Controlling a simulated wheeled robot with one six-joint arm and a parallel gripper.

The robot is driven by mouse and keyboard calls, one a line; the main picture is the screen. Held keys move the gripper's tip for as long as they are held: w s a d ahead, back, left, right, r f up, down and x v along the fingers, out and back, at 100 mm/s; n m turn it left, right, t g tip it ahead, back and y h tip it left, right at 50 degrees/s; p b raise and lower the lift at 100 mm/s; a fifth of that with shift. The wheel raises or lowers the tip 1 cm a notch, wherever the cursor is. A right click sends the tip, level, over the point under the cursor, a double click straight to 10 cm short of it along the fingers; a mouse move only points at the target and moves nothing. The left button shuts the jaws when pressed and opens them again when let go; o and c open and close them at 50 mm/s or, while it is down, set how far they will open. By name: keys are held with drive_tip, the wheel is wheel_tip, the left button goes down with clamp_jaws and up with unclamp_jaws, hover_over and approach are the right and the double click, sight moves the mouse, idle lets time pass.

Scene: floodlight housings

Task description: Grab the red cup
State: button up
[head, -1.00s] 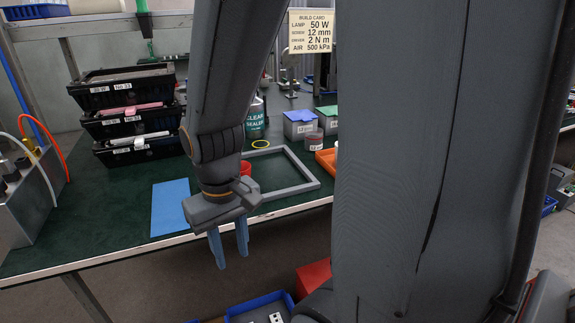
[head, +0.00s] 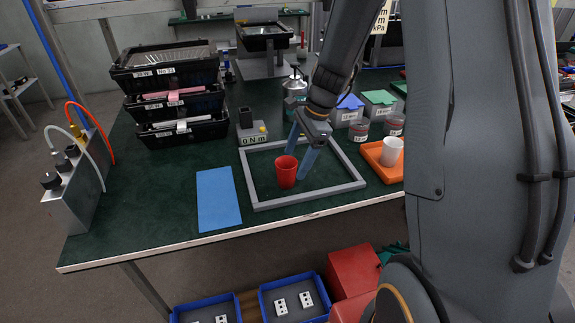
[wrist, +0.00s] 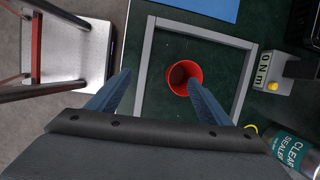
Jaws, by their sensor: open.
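The red cup (head: 286,171) stands upright inside a grey square frame (head: 260,205) on the green bench top. My gripper (head: 298,160) is open and empty, with blue fingers pointing down. In the head view its fingers are just right of and behind the cup, one partly beside it. In the wrist view the cup (wrist: 184,77) shows its open mouth ahead of the fingertips (wrist: 157,80), closer to the right finger. The cup is not between the fingers, as far as I can tell.
A blue mat (head: 218,200) lies left of the frame. An orange tray (head: 377,158) with a white cup (head: 391,150) is at right. Stacked black bins (head: 170,95) stand at back left. A spray bottle (head: 295,88) and grey boxes (head: 378,104) stand behind.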

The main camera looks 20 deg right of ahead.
sight(286, 165)
drive_tip(key=w+d+m+p, duration=0.2)
drive_tip(key=w+m, duration=0.3)
drive_tip(key=shift+t+y, duration=0.4)
drive_tip(key=shift+a+p+x, duration=0.1)
drive_tip(key=shift+p+x, duration=0.55)
drive_tip(key=shift+x, duration=1.4)
drive_tip(key=shift+a+p+x, duration=0.15)
drive_tip(key=shift+p+x, duration=0.45)
drive_tip(key=shift+x, duration=1.45)
drive_tip(key=shift+s, duration=0.2)
drive_tip(key=shift+r, duration=0.1)
drive_tip(key=c, duration=1.1)
